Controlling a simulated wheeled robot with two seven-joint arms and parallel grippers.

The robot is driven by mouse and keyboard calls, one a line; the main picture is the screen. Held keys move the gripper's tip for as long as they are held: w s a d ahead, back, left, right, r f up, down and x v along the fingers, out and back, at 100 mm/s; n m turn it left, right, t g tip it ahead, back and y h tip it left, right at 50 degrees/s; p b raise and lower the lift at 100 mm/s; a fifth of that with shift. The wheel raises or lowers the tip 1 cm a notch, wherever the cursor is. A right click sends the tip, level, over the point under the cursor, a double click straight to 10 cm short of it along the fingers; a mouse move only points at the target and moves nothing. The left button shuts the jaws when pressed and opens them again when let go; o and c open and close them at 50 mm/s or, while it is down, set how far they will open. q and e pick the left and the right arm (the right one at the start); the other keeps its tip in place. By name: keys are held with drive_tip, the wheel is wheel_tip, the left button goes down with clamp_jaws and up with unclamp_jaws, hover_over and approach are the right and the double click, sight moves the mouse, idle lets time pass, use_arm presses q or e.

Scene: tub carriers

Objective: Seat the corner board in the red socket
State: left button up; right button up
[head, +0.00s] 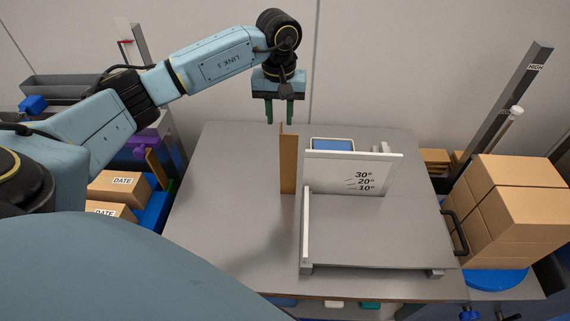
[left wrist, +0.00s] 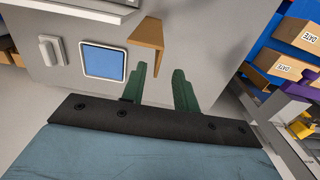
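The corner board (head: 288,160) is a brown, upright L-shaped strip standing on the grey table, left of a white panel. Its L-shaped top end also shows in the left wrist view (left wrist: 147,32), beyond the fingers. My left gripper (head: 280,122) has two green fingers spread apart with nothing between them; they also show in the left wrist view (left wrist: 160,80). It hangs near the board's top end, apart from it in the wrist view. A small red piece (head: 125,42) shows by a grey post at the upper left; I cannot tell whether it is the red socket. My right gripper is not in view.
A white angle-marked panel (head: 330,172) stands on the grey table (head: 225,190), with a blue-topped box (head: 332,144) behind it. Cartons (head: 520,200) are stacked at the right beside a tall grey post (head: 505,100). More cartons (head: 120,186) lie at the left. The table's left part is clear.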

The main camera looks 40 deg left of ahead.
sight(281, 128)
use_arm(q)
drive_tip(key=f, duration=0.6)
drive_tip(key=shift+s+d+f, duration=0.1)
drive_tip(key=shift+d+f, duration=0.1)
drive_tip(key=shift+f, duration=0.05)
clamp_jaws()
